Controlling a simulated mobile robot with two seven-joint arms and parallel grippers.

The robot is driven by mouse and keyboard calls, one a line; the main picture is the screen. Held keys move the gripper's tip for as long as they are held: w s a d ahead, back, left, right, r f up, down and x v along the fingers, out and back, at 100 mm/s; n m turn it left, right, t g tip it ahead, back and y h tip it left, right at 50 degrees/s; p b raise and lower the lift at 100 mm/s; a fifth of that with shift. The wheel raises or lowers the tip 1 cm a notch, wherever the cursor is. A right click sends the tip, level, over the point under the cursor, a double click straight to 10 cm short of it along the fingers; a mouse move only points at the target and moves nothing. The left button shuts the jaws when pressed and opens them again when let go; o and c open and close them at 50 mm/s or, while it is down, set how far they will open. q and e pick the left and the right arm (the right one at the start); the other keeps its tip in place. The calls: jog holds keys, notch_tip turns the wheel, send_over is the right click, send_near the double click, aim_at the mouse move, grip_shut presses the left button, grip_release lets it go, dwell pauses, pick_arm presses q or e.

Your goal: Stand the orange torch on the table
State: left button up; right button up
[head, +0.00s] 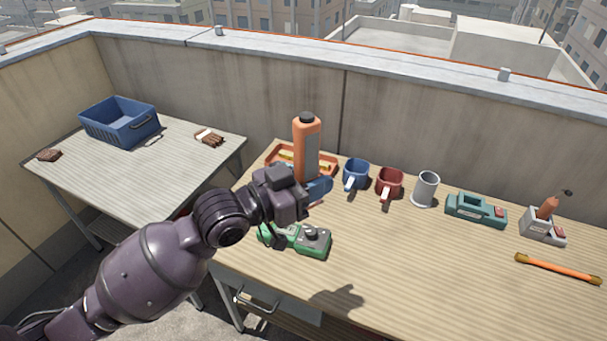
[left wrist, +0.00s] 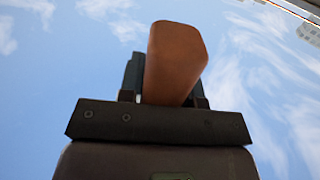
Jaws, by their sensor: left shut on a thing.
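The orange torch (head: 306,150) is in my left gripper (head: 317,189). It has a grey panel and a black top, and looks close to upright in the head view. The gripper is shut on its lower part. Its orange body (left wrist: 174,62) also shows between the fingers in the left wrist view, against the sky. The torch seems to be held above the wooden table (head: 400,285), with a shadow lying on the table to the lower right. Its lower end is hidden by the gripper. My right gripper is out of view.
An orange tray (head: 275,157), blue mug (head: 355,174), red mug (head: 390,183), grey mug (head: 427,188), teal device (head: 475,209) and grey holder (head: 542,229) line the back. A green device (head: 310,241) and orange rod (head: 557,268) lie nearer. The front middle is clear. A blue basket (head: 120,120) stands on the left table.

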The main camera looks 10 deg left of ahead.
aim_at(321, 148)
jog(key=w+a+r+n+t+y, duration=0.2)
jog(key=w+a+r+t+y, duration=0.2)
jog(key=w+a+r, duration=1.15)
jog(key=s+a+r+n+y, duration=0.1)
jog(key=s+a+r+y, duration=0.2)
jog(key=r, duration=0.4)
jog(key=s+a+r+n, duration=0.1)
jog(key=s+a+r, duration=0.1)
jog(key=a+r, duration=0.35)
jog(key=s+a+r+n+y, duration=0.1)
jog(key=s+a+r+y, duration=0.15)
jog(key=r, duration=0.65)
pick_arm(q)
jog(key=shift+w+d+f+m+g+h, duration=0.5)
jog(key=shift+w+d+f+m+g, duration=0.15)
jog(key=shift+f+g, duration=0.15)
jog(key=shift+w+d+f+m+g+h, duration=0.5)
jog(key=shift+w+f+m+g, duration=0.1)
jog(key=shift+f+g, duration=0.15)
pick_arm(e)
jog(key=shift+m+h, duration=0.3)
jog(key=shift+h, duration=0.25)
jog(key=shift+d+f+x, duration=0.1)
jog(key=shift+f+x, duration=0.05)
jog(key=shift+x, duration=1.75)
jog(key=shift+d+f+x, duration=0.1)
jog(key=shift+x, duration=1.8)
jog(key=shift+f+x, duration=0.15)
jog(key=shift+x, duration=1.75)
